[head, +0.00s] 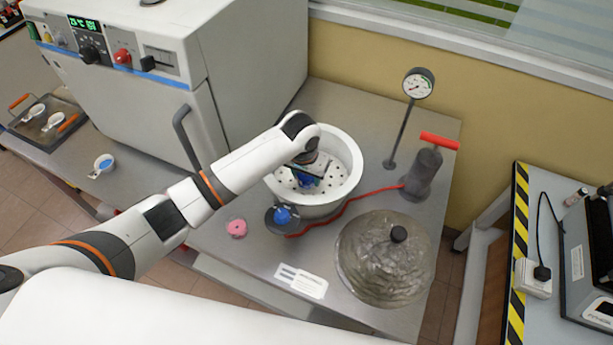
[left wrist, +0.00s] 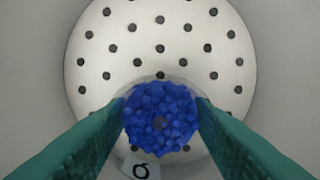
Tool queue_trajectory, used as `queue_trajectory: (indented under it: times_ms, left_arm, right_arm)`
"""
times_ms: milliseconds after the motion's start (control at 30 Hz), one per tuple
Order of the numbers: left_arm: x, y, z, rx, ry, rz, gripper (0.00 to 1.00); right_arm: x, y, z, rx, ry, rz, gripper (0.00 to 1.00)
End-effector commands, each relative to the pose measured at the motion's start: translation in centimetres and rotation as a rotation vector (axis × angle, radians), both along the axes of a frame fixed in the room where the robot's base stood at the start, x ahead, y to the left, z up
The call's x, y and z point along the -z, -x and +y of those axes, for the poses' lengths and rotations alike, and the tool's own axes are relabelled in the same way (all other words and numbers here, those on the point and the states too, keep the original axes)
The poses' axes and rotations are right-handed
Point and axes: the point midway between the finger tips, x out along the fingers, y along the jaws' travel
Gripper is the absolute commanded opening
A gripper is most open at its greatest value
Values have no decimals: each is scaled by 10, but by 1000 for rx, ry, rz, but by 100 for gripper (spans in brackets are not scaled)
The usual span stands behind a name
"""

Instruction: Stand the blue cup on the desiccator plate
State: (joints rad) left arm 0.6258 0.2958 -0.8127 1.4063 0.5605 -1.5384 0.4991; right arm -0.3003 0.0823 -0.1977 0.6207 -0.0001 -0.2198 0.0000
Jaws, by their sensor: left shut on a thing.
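The desiccator is an open white bowl (head: 349,153) on the steel bench. Its pale plate (left wrist: 110,35) with rows of dark holes lies inside and also shows in the head view (head: 331,181). My left gripper (left wrist: 160,115) reaches down into the bowl, its green fingers shut on the blue cup (left wrist: 160,118). From above the cup shows a round mass of blue beads, with a pale tab marked with a ring below it. In the head view the cup (head: 306,181) is partly hidden by the gripper. I cannot tell whether it touches the plate. My right gripper is not in view.
The glass lid (head: 385,262) lies on the bench at front right. A hand pump (head: 424,172), a gauge (head: 418,84) and a red hose (head: 350,201) are beside the bowl. An oven (head: 150,60) stands left.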

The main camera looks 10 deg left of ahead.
Motion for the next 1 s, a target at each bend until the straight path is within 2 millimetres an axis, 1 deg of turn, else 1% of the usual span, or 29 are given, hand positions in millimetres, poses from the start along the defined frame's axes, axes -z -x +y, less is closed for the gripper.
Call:
queue_trajectory:
  times_ms: [33,133,533,567,600,667,900,1000]
  left_arm:
    - [7,0,0,-1,0,3,23]
    - [17,0,0,-1,0,2,23]
    - [23,0,0,-1,1,-1,23]
    - [22,0,0,-1,0,-1,51]
    - [22,0,0,-1,0,-1,58]
    - [22,0,0,-1,0,-1,68]
    - [22,0,0,-1,0,0,68]
    - [19,0,0,-1,0,-1,68]
  right_arm:
    - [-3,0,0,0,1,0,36]
    - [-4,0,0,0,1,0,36]
    - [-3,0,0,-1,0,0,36]
    - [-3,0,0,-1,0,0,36]
    - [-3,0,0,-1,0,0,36]
    - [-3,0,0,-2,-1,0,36]
    - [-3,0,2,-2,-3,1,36]
    - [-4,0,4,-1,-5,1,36]
